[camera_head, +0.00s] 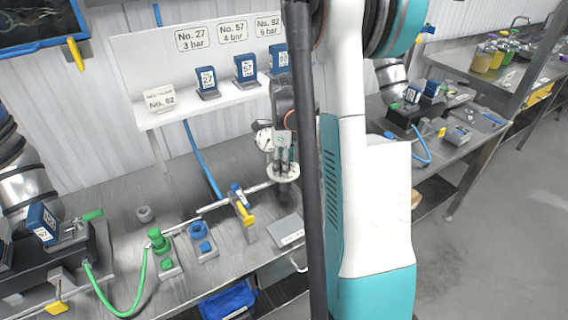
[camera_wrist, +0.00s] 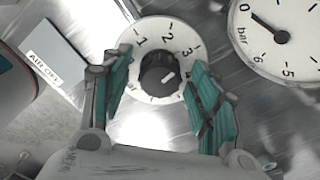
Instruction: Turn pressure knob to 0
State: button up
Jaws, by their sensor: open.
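The pressure knob (camera_wrist: 159,72) is a black round knob on a white dial (camera_wrist: 150,31) with numbers around it. In the wrist view it sits between my gripper's teal fingers. A white mark on the knob lies toward its right side; I cannot tell exactly which number it points at. My gripper (camera_wrist: 160,95) is open, with one finger on each side of the knob and gaps between. A pressure gauge (camera_wrist: 285,60) at the top right has its needle near 0. In the head view, my gripper (camera_head: 284,150) is over the white dial (camera_head: 283,173), and the knob is hidden.
A label plate (camera_wrist: 55,62) lies left of the dial. In the head view, the gauge (camera_head: 264,139) is beside my gripper. The shelf (camera_head: 205,106) is behind.

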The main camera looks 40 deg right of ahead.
jog(key=c, duration=1.1)
jog(key=shift+o, duration=0.2)
